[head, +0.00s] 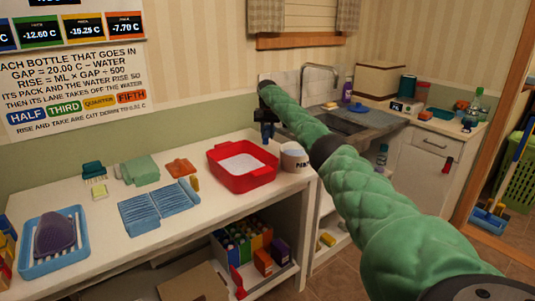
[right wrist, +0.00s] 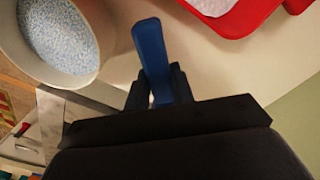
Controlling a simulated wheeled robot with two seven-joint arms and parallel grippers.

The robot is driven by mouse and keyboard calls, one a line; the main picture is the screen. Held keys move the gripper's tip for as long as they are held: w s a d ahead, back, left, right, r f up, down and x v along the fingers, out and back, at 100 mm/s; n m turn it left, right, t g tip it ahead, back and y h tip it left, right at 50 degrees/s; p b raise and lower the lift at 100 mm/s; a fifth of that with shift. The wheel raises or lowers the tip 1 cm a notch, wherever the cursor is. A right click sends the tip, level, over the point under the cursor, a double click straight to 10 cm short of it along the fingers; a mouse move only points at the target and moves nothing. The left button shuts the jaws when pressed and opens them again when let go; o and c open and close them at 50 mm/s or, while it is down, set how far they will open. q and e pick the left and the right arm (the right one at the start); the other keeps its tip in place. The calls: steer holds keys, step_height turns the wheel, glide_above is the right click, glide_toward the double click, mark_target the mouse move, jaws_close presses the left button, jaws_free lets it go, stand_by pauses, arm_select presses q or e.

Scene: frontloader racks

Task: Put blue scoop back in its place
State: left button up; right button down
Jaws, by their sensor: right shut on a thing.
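My right gripper (head: 267,125) is at the end of the green-sleeved arm, above the back right of the table. In the right wrist view its two dark fingers are shut on the blue scoop (right wrist: 150,45), whose blue handle stands up between them. The scoop's bowl cannot be made out. A white tub (head: 295,159) stands close by at the table's right end. In the right wrist view the tub (right wrist: 17,50) is open and holds pale blue granules. My left gripper is not in view.
A red basin (head: 268,176) with white contents stands left of the tub. Blue folded cloths (head: 160,207), a green cloth, an orange item, brushes and a blue tray (head: 80,262) lie further left. A sink (head: 345,126) is behind to the right.

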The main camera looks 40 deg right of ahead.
step_height(320, 180, down, 4)
steer(key=shift+f+p, duration=0.2)
steer(key=shift+p, duration=0.1)
steer(key=shift+f, duration=2.2)
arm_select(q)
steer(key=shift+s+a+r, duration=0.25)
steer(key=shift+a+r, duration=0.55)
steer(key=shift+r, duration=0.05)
arm_select(e)
steer(key=c, duration=1.2)
jaws_free()
steer(key=shift+f, duration=0.1)
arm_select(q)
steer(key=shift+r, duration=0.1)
